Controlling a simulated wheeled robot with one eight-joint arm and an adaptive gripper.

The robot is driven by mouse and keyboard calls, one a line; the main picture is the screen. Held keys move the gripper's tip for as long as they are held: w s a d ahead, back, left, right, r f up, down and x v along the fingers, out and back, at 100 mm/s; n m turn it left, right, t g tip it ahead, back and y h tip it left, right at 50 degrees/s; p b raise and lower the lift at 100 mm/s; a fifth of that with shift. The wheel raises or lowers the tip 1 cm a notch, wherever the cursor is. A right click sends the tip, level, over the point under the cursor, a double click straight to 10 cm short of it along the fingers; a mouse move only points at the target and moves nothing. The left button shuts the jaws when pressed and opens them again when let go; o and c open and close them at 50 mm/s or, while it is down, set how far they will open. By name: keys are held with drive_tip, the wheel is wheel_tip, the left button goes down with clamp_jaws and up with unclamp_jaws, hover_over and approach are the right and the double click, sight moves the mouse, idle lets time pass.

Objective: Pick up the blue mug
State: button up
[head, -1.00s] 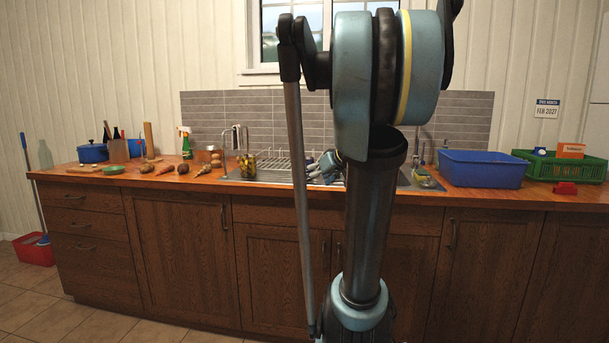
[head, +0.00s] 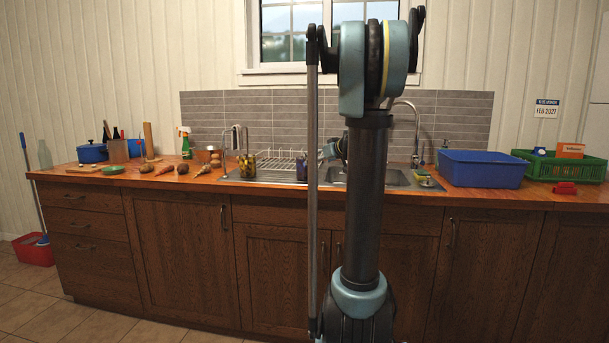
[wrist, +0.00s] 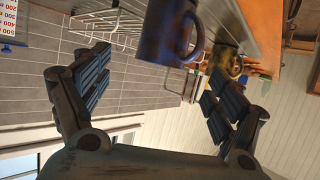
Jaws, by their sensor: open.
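The blue mug (wrist: 162,32) shows dark blue at the top of the wrist view, cut off by the upper edge, with its handle on the right. My gripper (wrist: 160,68) is open and empty, its two padded fingers spread wide on either side below the mug in the picture. No finger appears to touch the mug. In the head view my gripper (head: 339,149) is mostly hidden behind my arm, above the sink area. A small bluish-purple patch beside it, partly behind my arm's thin rod, may be the mug.
A wire dish rack (head: 281,164) and a jar (head: 247,166) stand left of my gripper; the rack (wrist: 112,25) lies close to the mug in the wrist view. A tap (head: 416,130) rises to the right. A blue basin (head: 482,168) and green crate (head: 570,167) stand farther right.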

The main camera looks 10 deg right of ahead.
drive_tip(key=shift+x, duration=5.15)
drive_tip(key=shift+s+a+r, duration=0.1)
drive_tip(key=shift+a, duration=0.05)
drive_tip(key=c, duration=1.4)
